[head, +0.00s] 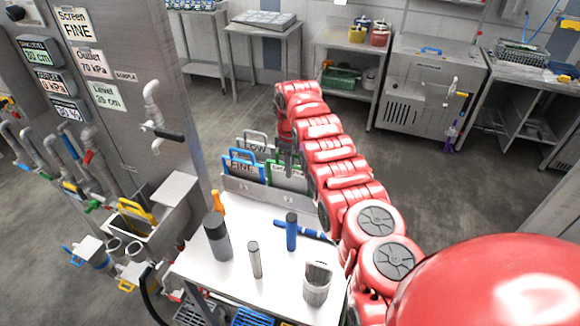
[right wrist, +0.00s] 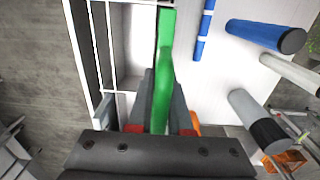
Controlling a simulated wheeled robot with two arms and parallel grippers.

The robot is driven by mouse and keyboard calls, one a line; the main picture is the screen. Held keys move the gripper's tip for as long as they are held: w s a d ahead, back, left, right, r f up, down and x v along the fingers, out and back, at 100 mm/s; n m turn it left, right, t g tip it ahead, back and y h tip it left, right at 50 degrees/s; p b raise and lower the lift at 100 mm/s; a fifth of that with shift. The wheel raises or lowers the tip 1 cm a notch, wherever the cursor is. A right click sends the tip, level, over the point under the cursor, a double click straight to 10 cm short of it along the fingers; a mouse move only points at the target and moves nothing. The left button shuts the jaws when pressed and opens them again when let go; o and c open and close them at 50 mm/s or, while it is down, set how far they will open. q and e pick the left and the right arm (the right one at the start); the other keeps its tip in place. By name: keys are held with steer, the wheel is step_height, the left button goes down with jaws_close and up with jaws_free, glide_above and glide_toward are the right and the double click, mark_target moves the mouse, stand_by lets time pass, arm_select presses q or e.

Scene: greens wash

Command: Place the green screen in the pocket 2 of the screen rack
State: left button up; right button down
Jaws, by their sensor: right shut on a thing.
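My right gripper (head: 287,158) reaches down at the back of the white table and is shut on the green screen (head: 289,178). In the right wrist view its fingers close on the green screen's bar (right wrist: 165,55). The screen rack (head: 258,192) stands along the table's back edge; its dividers (right wrist: 110,45) show left of the green bar. A blue-framed screen marked FINE (head: 243,168) stands in the rack left of the green one. A grey-handled screen (head: 255,143) shows behind it. The green screen's lower edge is hidden, so I cannot tell its pocket or depth. My left gripper is out of view.
The table (head: 235,270) holds a grey-black cylinder (head: 216,238), an orange tool (head: 217,204), a small grey cylinder (head: 255,260), a blue cylinder (head: 291,232) and a metal cup (head: 317,285). A panel with pipes (head: 110,85) stands at left.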

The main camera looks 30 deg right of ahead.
steer(key=shift+f+b, duration=0.5)
steer(key=shift+f, duration=0.15)
steer(key=c, duration=0.8)
jaws_free()
steer(key=shift+c, duration=0.2)
steer(key=shift+r, duration=0.1)
steer(key=shift+r+p, duration=0.7)
step_height(320, 180, up, 4)
steer(key=b, duration=0.2)
steer(key=shift+b, duration=0.4)
step_height(320, 180, up, 3)
steer(key=shift+w+a+r+p, duration=0.1)
steer(key=shift+a+p, duration=0.05)
steer(key=shift+p, duration=0.45)
steer(key=r+p, duration=0.4)
steer(key=shift+s+r+p, duration=0.2)
steer(key=shift+r+p, duration=0.1)
